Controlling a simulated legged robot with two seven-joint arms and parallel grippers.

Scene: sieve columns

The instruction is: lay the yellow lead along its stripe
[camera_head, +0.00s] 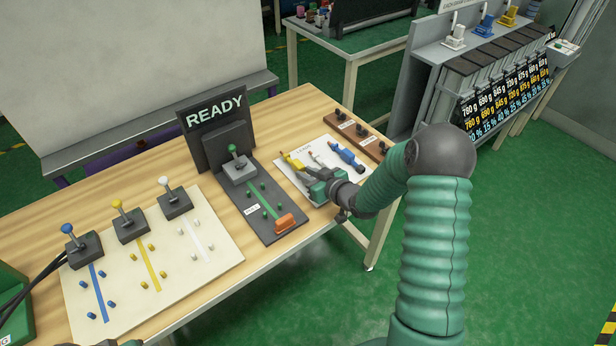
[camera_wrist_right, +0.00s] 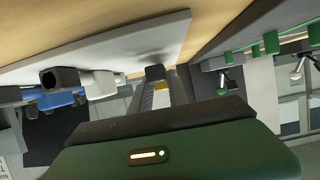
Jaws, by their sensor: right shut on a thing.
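The yellow lead (camera_head: 291,159) is at the left part of the white leads sheet (camera_head: 327,149). My right gripper (camera_head: 299,170) is shut on it at the sheet, partly hiding it. In the right wrist view a bit of yellow (camera_wrist_right: 161,87) shows between the narrow fingers. A white lead (camera_head: 315,156) and a blue lead (camera_head: 346,156) lie beside it. The yellow stripe (camera_head: 149,265) runs bare on the cream board (camera_head: 224,245), between yellow pegs and below a yellow-knobbed block (camera_head: 130,225).
A dark panel with a green stripe (camera_head: 262,203) and an orange block (camera_head: 284,223) stands between the sheet and the cream board. Behind it is a READY sign (camera_head: 214,110). Blue (camera_head: 97,292) and white (camera_head: 194,240) stripes flank the yellow one. Brown peg strips (camera_head: 357,130) lie at right.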

